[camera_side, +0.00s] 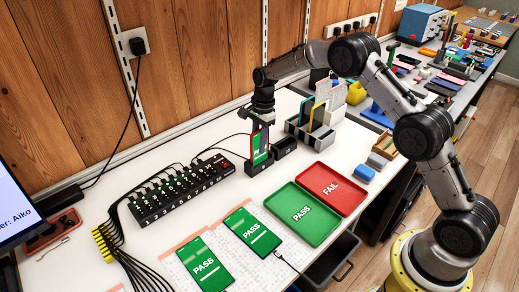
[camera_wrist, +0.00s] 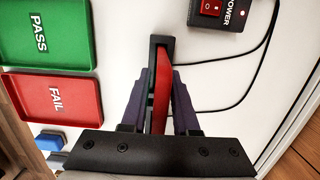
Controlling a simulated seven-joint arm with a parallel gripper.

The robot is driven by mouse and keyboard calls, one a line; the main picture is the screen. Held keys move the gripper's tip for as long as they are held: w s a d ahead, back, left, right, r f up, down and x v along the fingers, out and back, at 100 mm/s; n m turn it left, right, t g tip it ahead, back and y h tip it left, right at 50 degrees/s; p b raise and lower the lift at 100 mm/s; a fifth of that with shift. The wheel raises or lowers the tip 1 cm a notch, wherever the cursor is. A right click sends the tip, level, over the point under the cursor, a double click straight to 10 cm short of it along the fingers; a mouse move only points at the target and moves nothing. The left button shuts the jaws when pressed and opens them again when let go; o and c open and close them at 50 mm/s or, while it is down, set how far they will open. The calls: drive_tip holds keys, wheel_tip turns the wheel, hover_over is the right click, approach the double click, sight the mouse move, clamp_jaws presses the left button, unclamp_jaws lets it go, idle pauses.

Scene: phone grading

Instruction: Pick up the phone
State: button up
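A phone with a red edge (camera_wrist: 162,88) stands upright in a small black dock in the wrist view. In the side view the phone (camera_side: 259,148) shows a green screen and sits in the dock (camera_side: 257,168) behind the trays. My gripper (camera_side: 263,125) points down over the phone's upper part. In the wrist view the two dark purple fingers of my gripper (camera_wrist: 158,105) are on either side of the phone. I cannot tell whether they press on it. Two other phones (camera_side: 205,262) (camera_side: 252,233) lie flat with green PASS screens on the front mat.
A green PASS tray (camera_side: 289,229) and a red FAIL tray (camera_side: 344,200) lie right of the dock, both empty. A black power strip (camera_side: 180,190) with cables is left of it. A grey rack (camera_side: 310,132) with phones stands close behind at the right. Blue and grey blocks (camera_side: 364,173) lie beyond the trays.

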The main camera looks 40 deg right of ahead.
clamp_jaws()
drive_tip(key=shift+r, duration=0.1)
idle(1.0)
